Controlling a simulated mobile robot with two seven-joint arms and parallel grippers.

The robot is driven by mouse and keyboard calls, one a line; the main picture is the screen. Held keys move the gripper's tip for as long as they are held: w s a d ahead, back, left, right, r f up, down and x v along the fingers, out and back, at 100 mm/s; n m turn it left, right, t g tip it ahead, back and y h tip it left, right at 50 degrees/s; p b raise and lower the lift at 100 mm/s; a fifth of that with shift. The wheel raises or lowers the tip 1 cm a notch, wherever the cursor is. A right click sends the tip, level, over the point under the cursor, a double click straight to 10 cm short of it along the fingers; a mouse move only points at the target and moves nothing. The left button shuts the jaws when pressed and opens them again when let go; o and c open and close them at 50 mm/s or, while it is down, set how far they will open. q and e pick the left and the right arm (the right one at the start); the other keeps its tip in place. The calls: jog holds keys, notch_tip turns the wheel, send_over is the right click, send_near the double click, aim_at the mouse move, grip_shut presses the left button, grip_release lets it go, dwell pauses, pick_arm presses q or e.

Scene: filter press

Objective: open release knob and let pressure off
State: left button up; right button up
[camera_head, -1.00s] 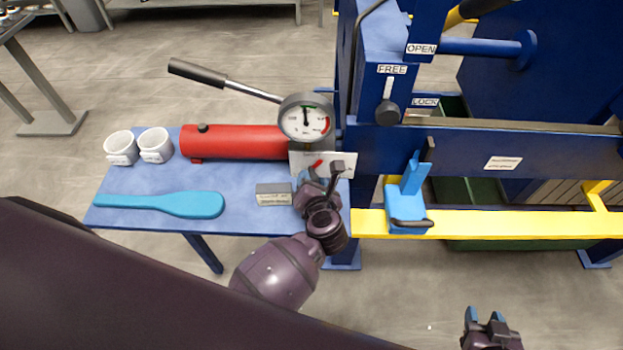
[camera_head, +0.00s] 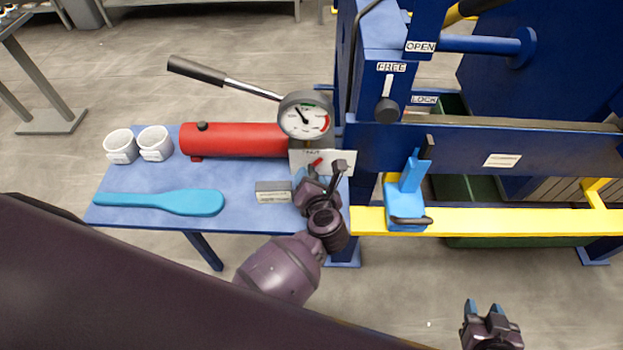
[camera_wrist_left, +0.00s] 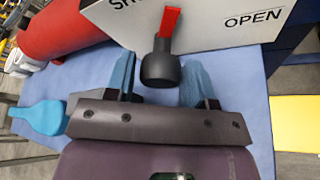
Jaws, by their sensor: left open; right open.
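The release knob (camera_wrist_left: 160,66) is black with a red pointer (camera_wrist_left: 169,22), in front of a white plate (camera_wrist_left: 225,25) lettered "OPEN" at right and partly hidden "SH…" at left. The pointer lies between the two words. My left gripper (camera_wrist_left: 160,82) is open, its blue fingertips on either side of the knob and apart from it. In the head view it is at the table's right end (camera_head: 318,176), hiding most of the knob. The gauge (camera_head: 304,117) above has its needle pointing up-left. My right gripper (camera_head: 485,308) is open and empty at lower right.
A red pump cylinder (camera_head: 235,140) with a long handle (camera_head: 197,70) lies on the blue table (camera_head: 240,184). Two white cups (camera_head: 121,146), a blue paddle (camera_head: 185,203) and a small grey block (camera_head: 272,192) are also there. The blue press frame (camera_head: 440,150) and yellow rail (camera_head: 500,219) stand right.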

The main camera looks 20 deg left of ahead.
pick_arm(q)
jog(key=v, duration=0.6)
jog(key=shift+s+d, duration=0.1)
jog(key=shift+s, duration=0.2)
jog(key=shift+s+d+r, duration=0.15)
jog(key=shift+s+r, duration=0.05)
jog(key=shift+s, duration=0.05)
pick_arm(e)
jog(key=shift+s+f, duration=0.15)
jog(key=shift+f, duration=0.1)
jog(key=shift+w+r, duration=0.1)
jog(key=shift+w, duration=0.1)
